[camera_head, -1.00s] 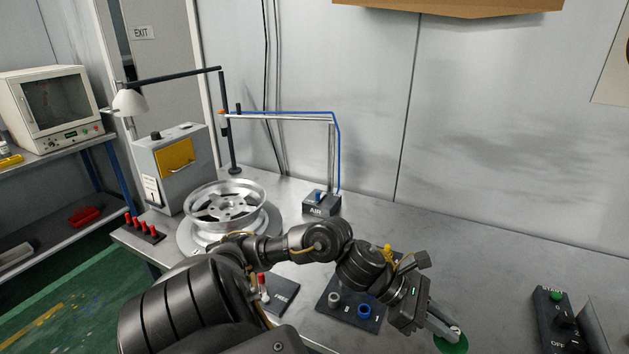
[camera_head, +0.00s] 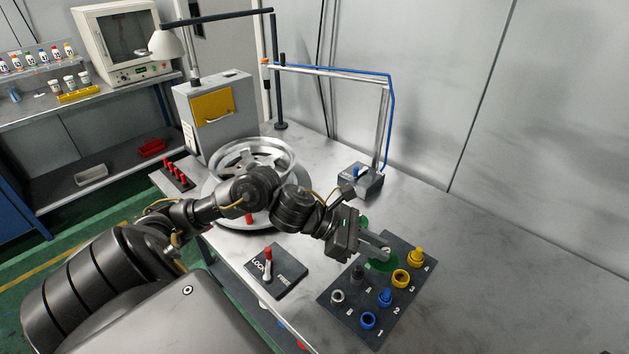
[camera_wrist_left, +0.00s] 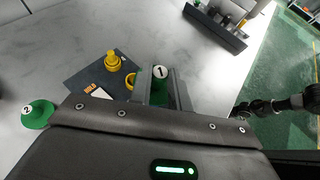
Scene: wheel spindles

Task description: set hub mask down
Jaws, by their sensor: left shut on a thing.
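My left gripper (camera_head: 388,250) is shut on a green hub mask (camera_head: 381,265), a round disc whose knob is between the fingers. It appears over the far side of the dark numbered mat (camera_head: 335,313); I cannot tell whether it touches the mat. In the left wrist view the held mask's knob top (camera_wrist_left: 160,72) shows a 1 between the fingers of the left gripper (camera_wrist_left: 162,85). A second green mask (camera_wrist_left: 37,112), marked 2, lies at the left of that view. A green piece (camera_head: 363,222) also shows behind the gripper in the head view. My right gripper is not in view.
The mat carries a blue ring (camera_head: 368,320), a yellow ring (camera_head: 401,278), a yellow plug (camera_head: 416,256) and other small pieces. A silver wheel (camera_head: 270,147) stands behind my arm. A red-handled lock plate (camera_head: 283,278) lies left of the mat. The table is clear at right.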

